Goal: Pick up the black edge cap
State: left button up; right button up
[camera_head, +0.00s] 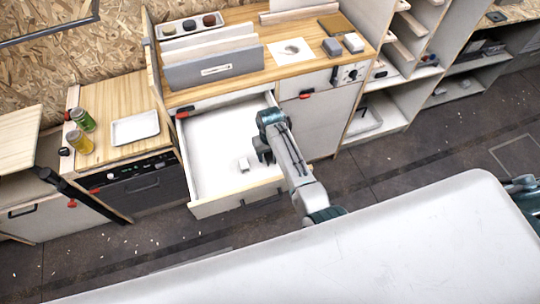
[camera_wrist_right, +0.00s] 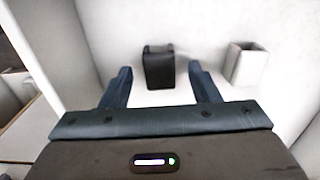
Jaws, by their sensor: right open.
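The black edge cap (camera_wrist_right: 158,68) stands on the white floor of the open drawer (camera_head: 215,150) in the right wrist view. It is a small dark block with a rounded front. My right gripper (camera_head: 265,155) reaches down into the drawer in the head view. In the right wrist view its open fingers (camera_wrist_right: 160,71) frame the cap on both sides, with a gap to each side. I cannot tell how far the fingertips are above or short of it. The cap is not distinguishable in the head view, where the gripper may hide it. My left gripper is not in view.
A white hollow block (camera_wrist_right: 246,64) stands right of the cap in the right wrist view; it also shows in the head view (camera_head: 243,166). Drawer walls surround both. The worktop above holds a grey panel (camera_head: 214,69) and small blocks. A tray (camera_head: 135,127) lies left.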

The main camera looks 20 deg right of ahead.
aim_at(270, 156)
jog(key=shift+f, duration=0.65)
jog(key=shift+c, duration=0.5)
jog(key=c, duration=0.9)
notch_tip(270, 156, up, 10)
jog(key=shift+r+b, duration=0.1)
jog(key=shift+b, duration=1)
